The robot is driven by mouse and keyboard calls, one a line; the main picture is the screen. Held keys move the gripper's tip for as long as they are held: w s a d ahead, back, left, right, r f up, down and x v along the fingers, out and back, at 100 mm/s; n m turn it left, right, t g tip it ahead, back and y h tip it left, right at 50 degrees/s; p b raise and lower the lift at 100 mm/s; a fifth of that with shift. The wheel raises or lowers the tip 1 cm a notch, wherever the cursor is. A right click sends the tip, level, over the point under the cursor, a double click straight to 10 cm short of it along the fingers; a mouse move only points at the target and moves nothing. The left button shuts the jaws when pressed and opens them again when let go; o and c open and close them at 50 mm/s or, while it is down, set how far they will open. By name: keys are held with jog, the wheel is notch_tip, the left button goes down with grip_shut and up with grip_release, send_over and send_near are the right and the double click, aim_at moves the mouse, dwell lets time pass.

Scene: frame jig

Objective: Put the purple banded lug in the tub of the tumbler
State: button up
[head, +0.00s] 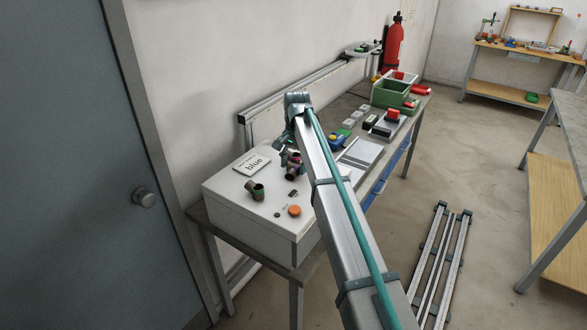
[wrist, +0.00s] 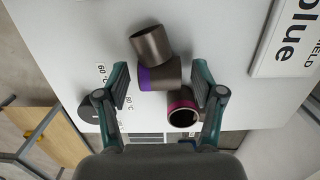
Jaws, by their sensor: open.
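The purple banded lug (wrist: 158,75) is a dark brown bent pipe piece with a purple band. It lies on a white surface in the wrist view. My gripper (wrist: 161,84) is open, with one finger on each side of the lug's banded end; gaps show on both sides. In the head view my gripper (head: 284,146) is over the back of the white box (head: 225,197), and the arm partly hides the pieces there. I cannot make out a tumbler or its tub for certain in either view.
A magenta-banded piece (wrist: 184,110) lies close by the right finger. Green crates (head: 390,94) and several small items crowd the bench's far end.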

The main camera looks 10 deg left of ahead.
notch_tip(320, 180, up, 10)
jog(key=w+b, duration=0.1)
jog(key=b, duration=0.1)
jog(key=shift+b, duration=0.35)
jog(key=o, duration=0.6)
jog(key=shift+d+r, duration=0.15)
jog(key=shift+r, duration=0.35)
jog(key=shift+c, duration=0.2)
